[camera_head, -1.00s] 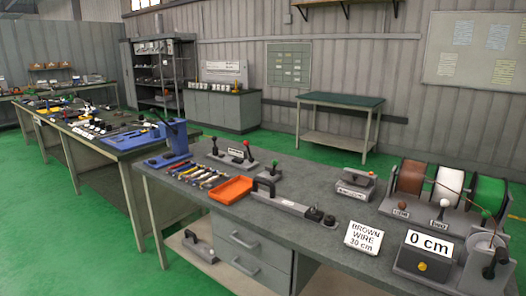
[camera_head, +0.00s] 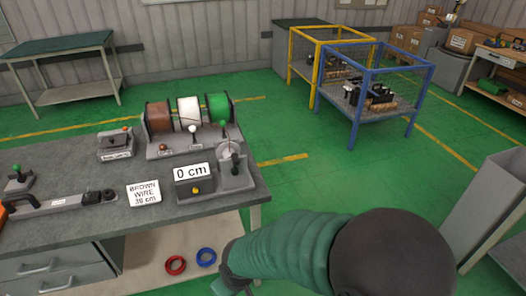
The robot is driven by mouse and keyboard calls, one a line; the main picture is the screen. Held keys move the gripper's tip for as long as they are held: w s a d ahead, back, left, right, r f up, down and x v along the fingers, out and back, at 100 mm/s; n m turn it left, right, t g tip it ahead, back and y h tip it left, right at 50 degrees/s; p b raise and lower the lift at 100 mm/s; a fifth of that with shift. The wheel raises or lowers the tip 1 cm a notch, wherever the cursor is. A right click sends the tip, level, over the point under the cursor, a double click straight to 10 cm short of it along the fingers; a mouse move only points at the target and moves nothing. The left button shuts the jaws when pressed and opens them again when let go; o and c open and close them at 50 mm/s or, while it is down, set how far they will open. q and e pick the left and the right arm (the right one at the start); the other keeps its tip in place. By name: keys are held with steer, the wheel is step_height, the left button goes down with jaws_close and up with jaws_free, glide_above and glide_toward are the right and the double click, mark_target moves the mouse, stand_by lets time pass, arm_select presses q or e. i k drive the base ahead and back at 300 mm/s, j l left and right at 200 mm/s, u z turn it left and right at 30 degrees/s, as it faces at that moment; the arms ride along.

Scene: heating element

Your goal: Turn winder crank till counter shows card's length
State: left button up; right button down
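The winder (camera_head: 236,178) stands at the right end of the grey workbench, with a pale disc and a black crank handle (camera_head: 235,158). The counter box (camera_head: 195,187) beside it on the left reads "0 cm" and has a yellow button. A white card (camera_head: 144,193) on the bench reads "BROWN WIRE" with a length that looks like 30 cm. Behind stand the brown spool (camera_head: 158,117), white spool (camera_head: 188,110) and green spool (camera_head: 219,106). My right gripper (camera_head: 232,284) is low at the bottom edge, apart from the crank; its fingers are mostly cut off. My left gripper is out of view.
A red ring (camera_head: 175,265) and a blue ring (camera_head: 206,257) lie on the shelf under the bench. A grey device (camera_head: 115,146) and a long tool (camera_head: 60,202) lie left of the card. Yellow and blue mesh cages (camera_head: 372,90) stand behind on open green floor.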

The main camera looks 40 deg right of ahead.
mark_target(236, 160)
steer(key=z, duration=1.15)
